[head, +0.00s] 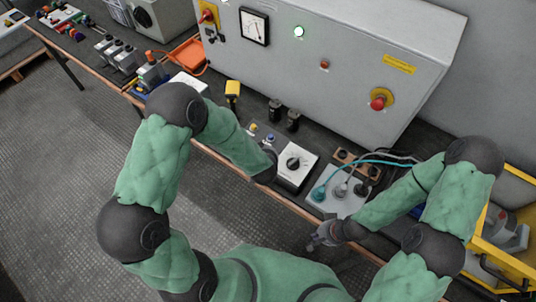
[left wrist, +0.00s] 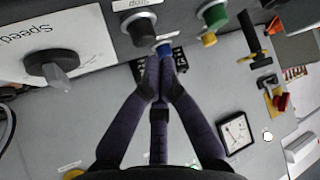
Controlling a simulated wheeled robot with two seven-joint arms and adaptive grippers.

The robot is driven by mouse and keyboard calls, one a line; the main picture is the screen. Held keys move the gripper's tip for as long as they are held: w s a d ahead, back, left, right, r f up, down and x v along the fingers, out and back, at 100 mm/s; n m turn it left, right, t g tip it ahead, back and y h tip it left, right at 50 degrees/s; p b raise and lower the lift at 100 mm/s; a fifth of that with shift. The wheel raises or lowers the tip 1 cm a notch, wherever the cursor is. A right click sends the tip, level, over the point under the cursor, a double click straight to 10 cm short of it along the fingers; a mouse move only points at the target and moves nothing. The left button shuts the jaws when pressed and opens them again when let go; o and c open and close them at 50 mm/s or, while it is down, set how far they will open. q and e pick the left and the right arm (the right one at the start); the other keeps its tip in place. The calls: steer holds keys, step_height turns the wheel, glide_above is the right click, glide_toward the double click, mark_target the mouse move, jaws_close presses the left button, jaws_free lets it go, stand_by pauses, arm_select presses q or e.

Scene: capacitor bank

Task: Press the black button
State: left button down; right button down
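In the left wrist view, a black button (left wrist: 140,27) with a grey collar sits on a grey box beside a label reading "Stop". A green button (left wrist: 214,16) is to its right. In the head view my left arm hides most of this gripper. My right gripper (head: 325,236) hangs near the bench's front edge, its fingers unclear.
A white box with a black rotary knob (head: 294,163) stands beside the left gripper. Two black posts (head: 284,114) stand behind. A grey cabinet (head: 340,75) with a red button (head: 378,102) backs the bench. Teal cables (head: 340,168) lie near the right arm.

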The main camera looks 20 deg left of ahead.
stand_by(0.6)
arm_select(q)
steer(key=shift+f, duration=0.4)
steer(key=shift+f+b, duration=0.95)
stand_by(1.1)
steer(key=shift+r, duration=0.1)
steer(key=shift+r+p, duration=1.3)
step_height(320, 180, up, 5)
steer(key=p, duration=0.4)
steer(key=shift+p, duration=0.35)
stand_by(0.3)
